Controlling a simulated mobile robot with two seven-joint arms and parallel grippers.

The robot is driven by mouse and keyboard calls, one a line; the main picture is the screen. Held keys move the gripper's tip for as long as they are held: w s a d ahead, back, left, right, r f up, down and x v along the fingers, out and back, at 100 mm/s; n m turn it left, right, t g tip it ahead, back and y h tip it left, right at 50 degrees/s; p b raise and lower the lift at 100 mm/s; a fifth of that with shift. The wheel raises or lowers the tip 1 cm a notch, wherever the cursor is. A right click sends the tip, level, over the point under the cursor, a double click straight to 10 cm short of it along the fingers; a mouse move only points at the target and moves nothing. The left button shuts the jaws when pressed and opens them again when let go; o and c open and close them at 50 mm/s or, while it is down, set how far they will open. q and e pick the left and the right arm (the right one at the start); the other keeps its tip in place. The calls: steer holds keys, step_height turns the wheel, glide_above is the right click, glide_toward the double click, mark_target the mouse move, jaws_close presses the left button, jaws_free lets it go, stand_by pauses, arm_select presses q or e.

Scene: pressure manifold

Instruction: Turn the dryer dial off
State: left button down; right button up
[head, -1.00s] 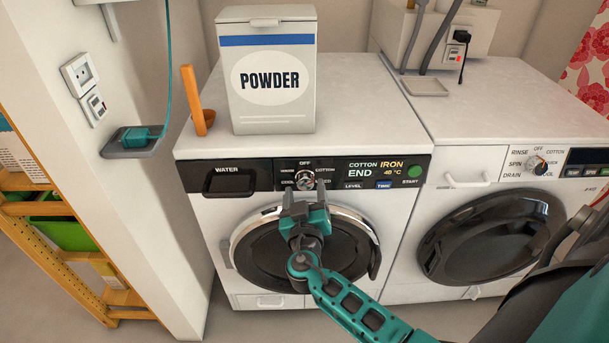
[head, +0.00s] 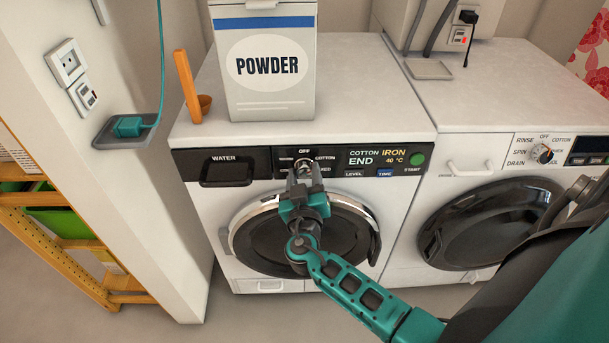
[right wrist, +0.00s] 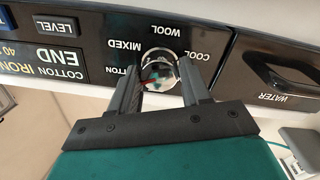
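The dryer (head: 205,225) is the left white machine. Its round silver dial (head: 304,164) sits on the black panel below the OFF label, partly hidden by my right gripper. In the right wrist view the dial (right wrist: 160,69) lies between and just beyond my fingertips. A small reddish mark shows on its COTTON side; I cannot tell the exact setting. My right gripper (head: 305,178) is in front of the dial, fingers apart, one on each side; it also shows in the right wrist view (right wrist: 161,78). Contact with the dial is unclear. My left gripper is out of view.
A powder box (head: 268,95) and a wooden scoop (head: 188,88) stand on the dryer. The washer (head: 408,240) with its own dial (head: 541,153) stands at right. A water drawer (head: 227,172) is left of the dryer dial. A wall and wooden shelf are at left.

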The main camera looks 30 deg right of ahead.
steer(key=c, duration=0.6)
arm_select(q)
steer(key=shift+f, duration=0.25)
arm_select(e)
steer(key=shift+n, duration=0.3)
steer(key=shift+f+n+b, duration=0.1)
steer(key=shift+n+b, duration=1.3)
steer(key=shift+n, duration=0.4)
steer(key=n+b, duration=0.1)
steer(key=n, duration=0.2)
steer(key=shift+n, duration=0.3)
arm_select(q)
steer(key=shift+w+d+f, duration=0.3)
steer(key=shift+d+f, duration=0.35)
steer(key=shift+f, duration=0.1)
arm_select(e)
steer(key=shift+n, duration=2)
steer(key=shift+t, duration=0.3)
steer(key=o, duration=1.1)
steer(key=shift+c, duration=0.2)
